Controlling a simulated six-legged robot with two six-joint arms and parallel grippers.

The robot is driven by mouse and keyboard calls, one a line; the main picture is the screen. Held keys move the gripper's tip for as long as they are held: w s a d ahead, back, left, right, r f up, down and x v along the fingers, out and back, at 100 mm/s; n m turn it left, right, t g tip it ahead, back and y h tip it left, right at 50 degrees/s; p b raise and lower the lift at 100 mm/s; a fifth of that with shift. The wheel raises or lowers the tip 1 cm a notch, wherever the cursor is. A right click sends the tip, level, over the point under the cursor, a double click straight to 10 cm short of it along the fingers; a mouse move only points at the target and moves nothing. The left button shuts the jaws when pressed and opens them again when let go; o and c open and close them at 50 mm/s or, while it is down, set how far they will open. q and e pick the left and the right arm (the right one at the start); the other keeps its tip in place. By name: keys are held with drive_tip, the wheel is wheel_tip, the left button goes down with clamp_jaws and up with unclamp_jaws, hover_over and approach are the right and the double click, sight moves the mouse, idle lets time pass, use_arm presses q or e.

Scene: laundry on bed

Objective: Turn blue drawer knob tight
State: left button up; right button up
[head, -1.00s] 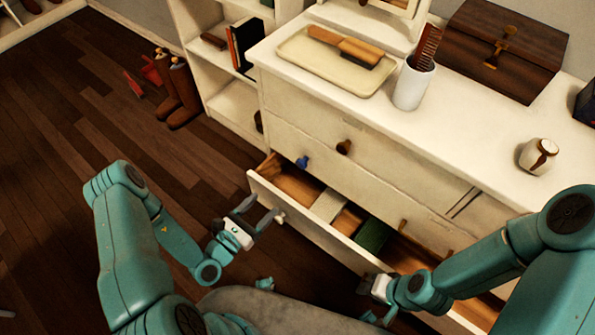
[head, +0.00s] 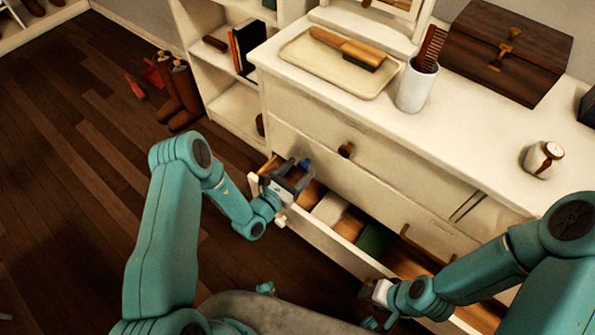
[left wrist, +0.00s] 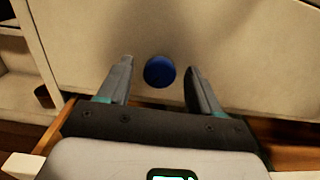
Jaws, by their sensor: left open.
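The blue drawer knob (head: 304,164) sits on the cream front of a closed upper drawer, near its left end. In the left wrist view the round blue knob (left wrist: 160,71) lies between and just beyond the two fingertips, apart from both. My left gripper (head: 297,171) is open and empty in front of the knob, above the open lower drawer (head: 330,238). It also shows in the left wrist view (left wrist: 157,80). My right gripper (head: 374,303) is by the front edge of the open drawer; its fingers are too unclear to judge.
A brown knob (head: 346,150) is on the same dresser front, to the right. The open drawer holds a white and a green item (head: 374,240). On the dresser top stand a tray (head: 300,58), a cup with a comb (head: 417,88), a wooden box (head: 507,50) and a jar (head: 542,158).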

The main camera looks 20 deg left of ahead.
use_arm(q)
drive_tip(key=c, duration=1)
drive_tip(key=shift+m, duration=0.3)
